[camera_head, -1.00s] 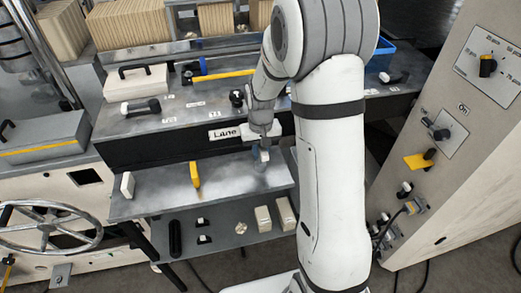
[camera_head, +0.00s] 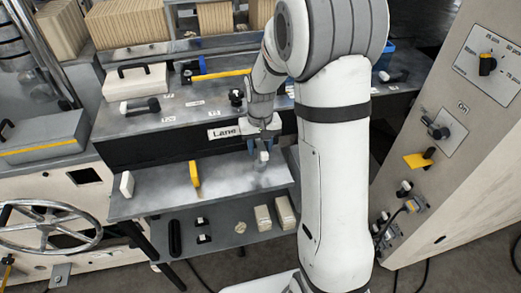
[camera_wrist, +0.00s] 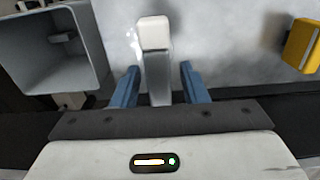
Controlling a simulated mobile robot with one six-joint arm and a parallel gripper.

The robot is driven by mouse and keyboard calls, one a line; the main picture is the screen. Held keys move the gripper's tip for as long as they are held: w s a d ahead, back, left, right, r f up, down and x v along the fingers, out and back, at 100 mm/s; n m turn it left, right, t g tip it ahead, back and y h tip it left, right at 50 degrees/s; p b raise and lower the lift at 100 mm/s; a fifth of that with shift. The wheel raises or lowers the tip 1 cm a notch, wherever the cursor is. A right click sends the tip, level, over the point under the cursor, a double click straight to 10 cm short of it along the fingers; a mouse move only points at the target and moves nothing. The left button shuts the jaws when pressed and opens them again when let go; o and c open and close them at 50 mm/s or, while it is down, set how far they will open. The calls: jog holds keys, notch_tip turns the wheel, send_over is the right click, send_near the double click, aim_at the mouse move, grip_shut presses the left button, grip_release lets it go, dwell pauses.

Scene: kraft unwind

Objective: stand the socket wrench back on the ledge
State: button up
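The socket wrench appears to be the grey upright piece with a pale end (camera_wrist: 155,62) in the wrist view. In the head view its pale end (camera_head: 264,156) shows at the right part of the metal ledge (camera_head: 225,175), where it seems to stand. My gripper (camera_wrist: 159,67) is open, with one blue finger on each side of the piece and a narrow gap at both. It also shows in the head view (camera_head: 263,149). The contact of the piece's foot with the ledge is hidden.
A yellow piece (camera_head: 195,176) and a white block (camera_head: 127,184) stand farther left on the ledge. The yellow piece is at the right in the wrist view (camera_wrist: 301,43). A grey open bin (camera_wrist: 98,45) is at the left there. The ledge between wrench and yellow piece is clear.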

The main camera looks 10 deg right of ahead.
notch_tip(320, 180, up, 10)
jog(key=shift+s+r+b, duration=0.1)
jog(key=shift+s+b, duration=0.05)
jog(key=shift+b, duration=0.25)
jog(key=s+r+t, duration=0.1)
jog(key=s+r, duration=0.1)
jog(key=s, duration=0.8)
jog(key=s+r+t, duration=0.2)
jog(key=s, duration=0.9)
jog(key=shift+d+r, duration=0.15)
jog(key=shift+r, duration=0.05)
jog(key=shift+s, duration=0.1)
jog(key=shift+c, duration=0.3)
